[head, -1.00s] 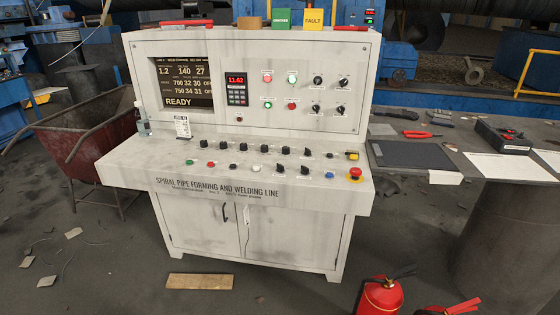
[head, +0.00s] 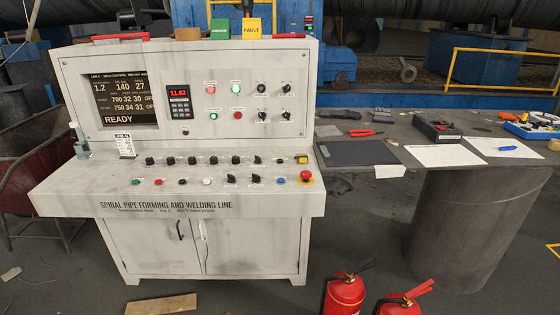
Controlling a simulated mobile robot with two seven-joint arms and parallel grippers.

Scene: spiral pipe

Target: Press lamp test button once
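The grey-white control desk (head: 75,192) stands at the left of the head view, with a sloping shelf and an upright panel. The lower shelf row has a green button (head: 136,182), red button (head: 158,181), black button (head: 182,181), white button (head: 207,181), two black selectors, a blue button (head: 281,181) and a red emergency stop (head: 305,176). The labels are too small to read, so I cannot tell which is the lamp test button. The panel has red and green round fittings (head: 236,88). Neither gripper is in view.
A dark side table at the right carries a black tablet (head: 358,153), red pliers (head: 363,132), papers and a dark box (head: 437,129). Two red fire extinguishers (head: 344,294) stand at the front. A wooden board (head: 161,304) lies on the floor before the desk.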

